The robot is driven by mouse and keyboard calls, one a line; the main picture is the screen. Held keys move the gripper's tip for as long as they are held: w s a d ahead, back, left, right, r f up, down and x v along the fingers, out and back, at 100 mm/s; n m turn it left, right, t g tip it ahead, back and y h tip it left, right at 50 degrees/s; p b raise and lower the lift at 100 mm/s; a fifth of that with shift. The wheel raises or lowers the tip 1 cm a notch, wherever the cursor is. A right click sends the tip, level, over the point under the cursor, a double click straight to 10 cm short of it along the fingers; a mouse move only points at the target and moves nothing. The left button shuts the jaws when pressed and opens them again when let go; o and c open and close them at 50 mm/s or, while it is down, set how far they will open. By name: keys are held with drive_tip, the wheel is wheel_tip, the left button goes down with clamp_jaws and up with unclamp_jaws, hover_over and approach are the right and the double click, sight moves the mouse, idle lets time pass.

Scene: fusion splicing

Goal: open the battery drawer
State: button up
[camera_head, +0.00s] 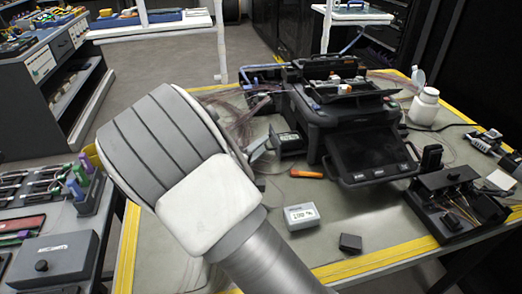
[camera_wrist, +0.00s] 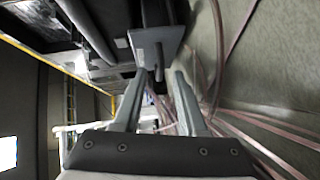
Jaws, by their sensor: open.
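The black fusion splicer (camera_head: 345,115) stands on the workbench, its screen facing the front. At its lower left side is a dark block with a pale label (camera_head: 289,141), which may be the battery drawer; I cannot tell whether it is open. My gripper (camera_wrist: 161,78) is open in the wrist view, fingers pointing toward a flat grey plate (camera_wrist: 157,44) beside dark equipment. A narrow dark bar shows between the fingertips; contact cannot be told. In the head view, my arm hides most of the gripper, near the splicer's left side.
Pinkish fibres (camera_wrist: 232,65) lie beside the fingers in the wrist view. On the workbench (camera_head: 365,240) are a pale labelled box (camera_head: 301,216), a small black block (camera_head: 350,243), an orange tool (camera_head: 306,174), a white bottle (camera_head: 425,106) and a black tool stand (camera_head: 450,200). The front middle has free room.

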drive_tip(key=shift+w+d, duration=0.15)
drive_tip(key=shift+w, duration=0.15)
clamp_jaws()
idle(1.3)
